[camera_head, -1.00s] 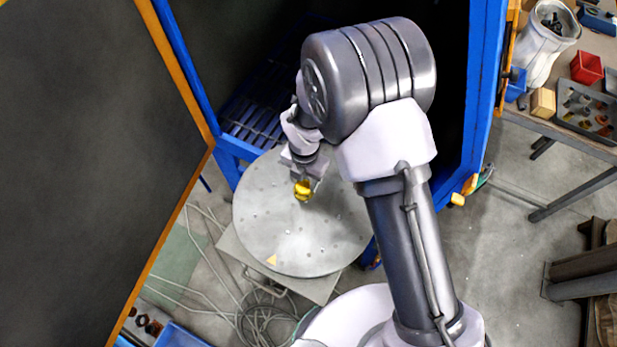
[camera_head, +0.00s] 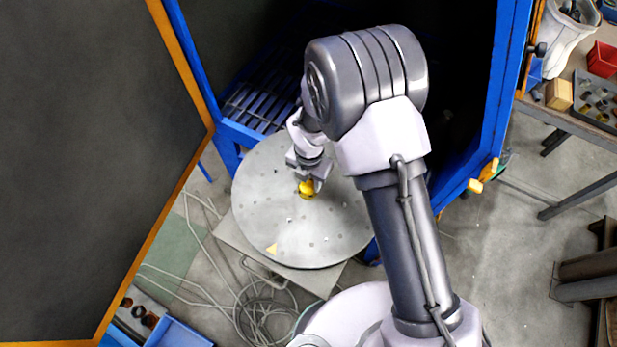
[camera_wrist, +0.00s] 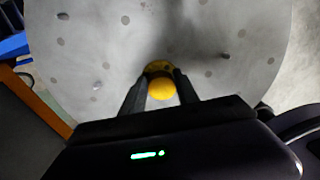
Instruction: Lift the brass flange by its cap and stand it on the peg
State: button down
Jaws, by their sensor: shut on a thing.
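The brass flange (camera_head: 306,189) is over the round grey turntable (camera_head: 268,215), near its middle. In the wrist view its round yellow cap (camera_wrist: 162,89) sits between the two dark fingers of my gripper (camera_wrist: 161,92), which are shut on it. A darker brass rim shows just beyond the cap. In the head view my gripper (camera_head: 309,180) reaches down to the flange from above. I cannot tell whether the flange touches the turntable or hangs just above it. Small studs and holes dot the plate; I cannot tell which one is the peg.
A blue-framed cabinet (camera_head: 501,95) stands open behind the turntable, with a dark door (camera_head: 90,150) on the left. A slatted grate (camera_head: 262,100) lies inside. A bench with a grey parts tray (camera_head: 597,105) is at the right. Loose cables (camera_head: 262,318) lie on the floor.

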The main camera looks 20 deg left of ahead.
jog(key=shift+w+f, duration=0.15)
jog(key=shift+w+f+b, duration=0.15)
jog(key=shift+f+b, duration=0.1)
jog(key=shift+b, duration=0.1)
jog(key=shift+w+f, duration=0.1)
jog(key=shift+w, duration=0.1)
jog(key=shift+s, duration=0.1)
jog(key=c, duration=0.6)
grip_release()
notch_tip(320, 180, up, 12)
jog(key=p, duration=0.8)
